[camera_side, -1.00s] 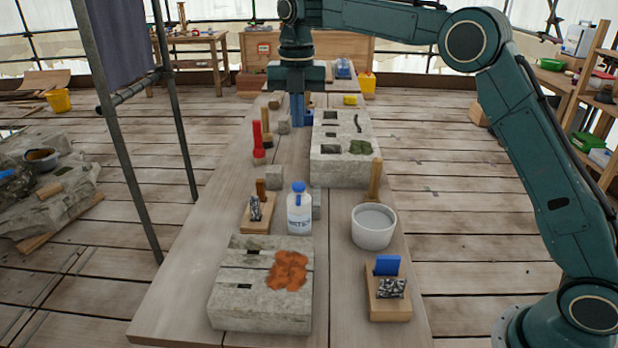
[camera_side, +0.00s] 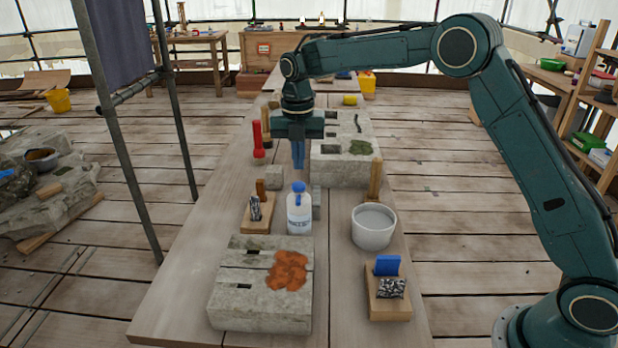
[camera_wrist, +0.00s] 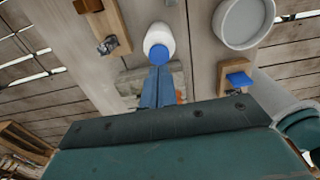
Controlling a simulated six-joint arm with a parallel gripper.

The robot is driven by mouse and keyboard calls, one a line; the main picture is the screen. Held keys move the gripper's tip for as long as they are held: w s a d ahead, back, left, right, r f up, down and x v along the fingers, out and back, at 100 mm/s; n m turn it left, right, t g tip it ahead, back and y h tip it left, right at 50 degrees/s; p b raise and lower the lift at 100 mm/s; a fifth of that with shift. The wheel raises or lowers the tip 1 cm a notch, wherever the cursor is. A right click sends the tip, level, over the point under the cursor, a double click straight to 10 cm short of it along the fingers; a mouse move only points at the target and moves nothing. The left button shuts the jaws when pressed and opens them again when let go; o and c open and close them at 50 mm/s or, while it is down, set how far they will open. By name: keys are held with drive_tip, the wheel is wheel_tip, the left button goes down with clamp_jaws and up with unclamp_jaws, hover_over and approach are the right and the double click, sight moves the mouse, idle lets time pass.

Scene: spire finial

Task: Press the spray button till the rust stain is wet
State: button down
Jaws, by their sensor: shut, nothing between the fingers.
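A white spray bottle (camera_side: 300,212) with a blue top (camera_side: 299,187) stands upright on the bench. The orange rust stain (camera_side: 287,270) lies on top of the near stone block (camera_side: 240,300), just in front of the bottle. My gripper (camera_side: 298,166) points down with its blue fingers shut and empty. In the side view it is above and behind the bottle, apart from it. In the wrist view, my fingertips (camera_wrist: 160,72) appear just below the bottle's blue cap (camera_wrist: 158,54). The stone and a little of the orange stain (camera_wrist: 180,96) show behind the fingers.
A wooden holder with a brush (camera_side: 257,212) stands left of the bottle. A holder with a blue piece (camera_side: 388,290) is at front right. A long stone block (camera_side: 343,165) lies behind.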

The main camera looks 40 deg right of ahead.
sight(300, 183)
drive_tip(key=shift+f, duration=1.95)
drive_tip(key=shift+f, duration=0.95)
wheel_tip(300, 183, up, 14)
drive_tip(key=shift+r, duration=0.2)
